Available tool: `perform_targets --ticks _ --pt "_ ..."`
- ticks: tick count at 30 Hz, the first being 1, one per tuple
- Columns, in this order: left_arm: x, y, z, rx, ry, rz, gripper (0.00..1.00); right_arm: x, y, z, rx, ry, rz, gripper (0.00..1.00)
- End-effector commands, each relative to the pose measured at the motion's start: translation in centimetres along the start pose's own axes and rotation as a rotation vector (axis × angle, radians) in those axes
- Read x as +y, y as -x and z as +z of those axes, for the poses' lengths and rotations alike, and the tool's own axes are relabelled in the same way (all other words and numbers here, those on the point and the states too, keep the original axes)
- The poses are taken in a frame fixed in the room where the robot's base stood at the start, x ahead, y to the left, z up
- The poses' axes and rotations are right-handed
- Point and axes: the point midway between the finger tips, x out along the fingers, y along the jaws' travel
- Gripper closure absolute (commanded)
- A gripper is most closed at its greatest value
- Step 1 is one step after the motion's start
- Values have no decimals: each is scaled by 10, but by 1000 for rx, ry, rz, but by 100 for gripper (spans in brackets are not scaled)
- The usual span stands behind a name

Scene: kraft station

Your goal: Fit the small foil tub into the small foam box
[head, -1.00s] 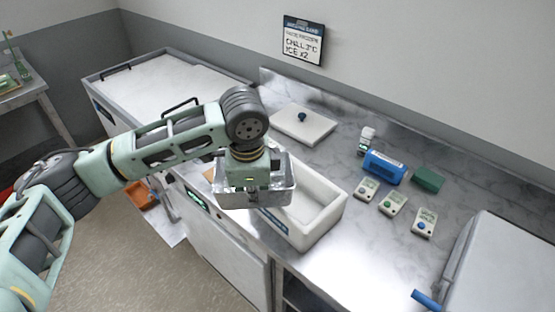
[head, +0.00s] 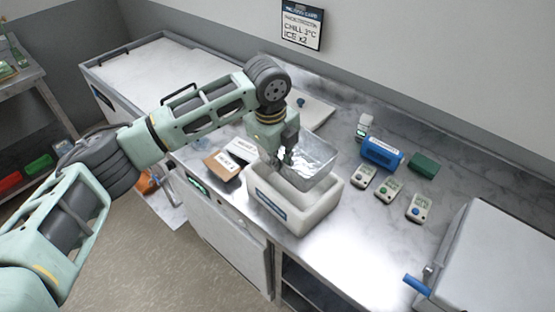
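The small foil tub (head: 318,162) is a shiny silver, open-topped tray in the head view. My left gripper (head: 284,158) appears shut on the tub's left wall. It holds the tub tilted over the white small foam box (head: 318,216). The foam box stands upright and open on the steel counter near its front edge, with a dark label on its front. The tub overlaps the far part of the box opening, and I cannot tell whether its bottom is inside. My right gripper is not in view.
A white lid (head: 318,114) with a dark knob lies behind, partly hidden by my arm. A brown box (head: 222,166) and a white one (head: 243,149) sit left of the foam box. A blue pack (head: 382,154), green block (head: 424,165) and three small devices (head: 388,189) stand right.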

Motion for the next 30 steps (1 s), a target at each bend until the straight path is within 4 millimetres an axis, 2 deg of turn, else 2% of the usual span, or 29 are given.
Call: perform_targets --ticks 20,30 --pt "5 -39 0 -1 0 0 100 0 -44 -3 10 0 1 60" --pt "6 -53 0 1 1 0 100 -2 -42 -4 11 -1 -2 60"
